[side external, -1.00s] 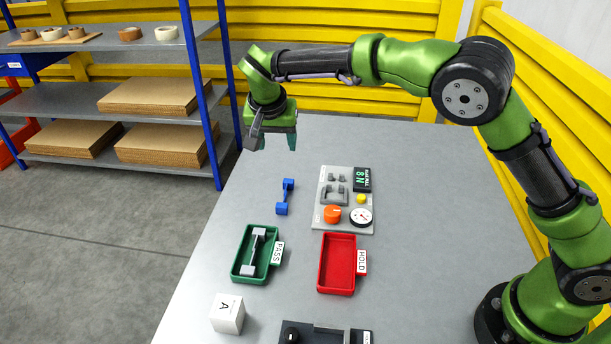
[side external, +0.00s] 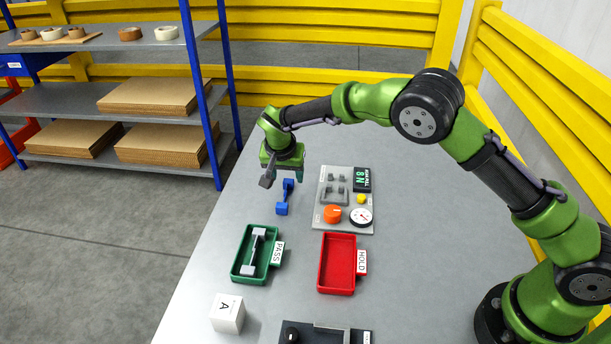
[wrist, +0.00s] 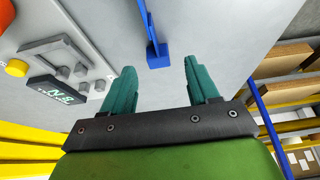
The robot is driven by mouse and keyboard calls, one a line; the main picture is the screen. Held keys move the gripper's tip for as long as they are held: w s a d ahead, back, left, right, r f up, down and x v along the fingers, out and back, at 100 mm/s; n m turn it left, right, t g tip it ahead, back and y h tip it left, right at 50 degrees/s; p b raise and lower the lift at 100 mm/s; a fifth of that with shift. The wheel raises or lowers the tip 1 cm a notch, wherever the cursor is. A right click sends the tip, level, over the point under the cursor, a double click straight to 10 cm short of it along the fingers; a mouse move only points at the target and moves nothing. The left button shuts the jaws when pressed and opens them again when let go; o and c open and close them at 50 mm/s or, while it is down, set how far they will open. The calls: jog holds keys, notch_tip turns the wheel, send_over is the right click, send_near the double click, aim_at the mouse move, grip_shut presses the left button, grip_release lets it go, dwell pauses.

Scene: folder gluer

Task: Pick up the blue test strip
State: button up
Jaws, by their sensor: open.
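The blue test strip (side external: 284,196) is a bar with a block at each end, lying on the grey table left of the instrument panel. My gripper (side external: 283,179) is above its far end in the side view. In the wrist view the strip (wrist: 152,35) runs up from between and just beyond the two teal fingertips of my open gripper (wrist: 158,66). The jaws are empty. In the side view the gripper partly covers the strip's far end, and I cannot tell the exact height.
The instrument panel (side external: 325,216) with an orange knob and a gauge stands right of the strip. Nearer are a green PASS tray (side external: 237,264) holding a grey strip, an empty red HOLD tray (side external: 337,264) and a white block (side external: 228,314). The table's left edge is close by.

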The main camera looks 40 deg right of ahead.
aim_at(288, 180)
jog(key=shift+x, duration=1.5)
jog(key=shift+c, duration=0.4)
grip_shut()
